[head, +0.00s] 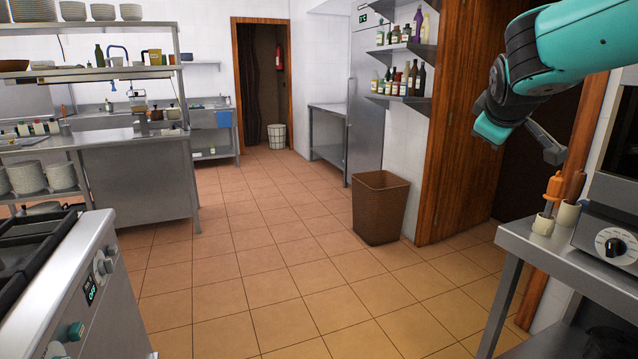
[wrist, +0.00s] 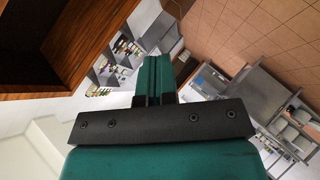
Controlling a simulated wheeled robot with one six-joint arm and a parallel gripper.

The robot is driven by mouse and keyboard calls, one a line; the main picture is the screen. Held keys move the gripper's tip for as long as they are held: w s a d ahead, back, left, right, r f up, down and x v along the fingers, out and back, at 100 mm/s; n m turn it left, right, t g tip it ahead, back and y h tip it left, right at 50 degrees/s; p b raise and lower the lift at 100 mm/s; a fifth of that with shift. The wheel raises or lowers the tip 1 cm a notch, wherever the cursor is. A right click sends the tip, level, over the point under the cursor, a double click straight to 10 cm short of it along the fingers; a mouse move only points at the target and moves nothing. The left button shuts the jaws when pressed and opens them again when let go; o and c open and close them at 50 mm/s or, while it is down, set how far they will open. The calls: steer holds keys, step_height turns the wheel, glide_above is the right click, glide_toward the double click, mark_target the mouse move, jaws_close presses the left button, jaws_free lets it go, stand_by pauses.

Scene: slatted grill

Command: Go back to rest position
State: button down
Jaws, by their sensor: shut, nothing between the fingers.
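My gripper (wrist: 155,78) is in the middle of the wrist view. Its two teal fingers lie together with nothing between them, beyond a black bar with screws. In the head view my teal arm reaches in from the upper right, in front of the wooden doorway (head: 455,130). It is raised above the steel counter at the right and holds nothing. The fingertips cannot be made out clearly in the head view. The stove (head: 60,275) with the grill area stands at the lower left, well apart from my arm; its top is only partly in view.
A brown bin (head: 380,207) stands on the tiled floor (head: 260,280) near the doorway. The right counter (head: 560,255) holds small cups, an orange-handled utensil (head: 553,190) and an appliance with a black knob (head: 613,247). The floor in the middle is clear.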

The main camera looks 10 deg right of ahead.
steer(key=s+a+f+n+g+y, duration=0.1)
steer(key=s+a+f+y, duration=0.15)
steer(key=a, duration=0.45)
steer(key=s+a+f+y, duration=0.1)
steer(key=a+f+y, duration=0.2)
steer(key=a, duration=0.3)
steer(key=s+a+f+n+g+y, duration=0.1)
steer(key=s+a+f+g, duration=0.3)
steer(key=s+a, duration=0.5)
steer(key=s+a+f+g+y+p, duration=0.1)
steer(key=s+a+f+g+y, duration=0.3)
steer(key=s+a, duration=0.6)
steer(key=s, duration=0.4)
steer(key=shift+f+n+y, duration=0.25)
steer(key=shift+n+y, duration=0.1)
steer(key=shift+n, duration=0.05)
steer(key=shift+s, duration=0.1)
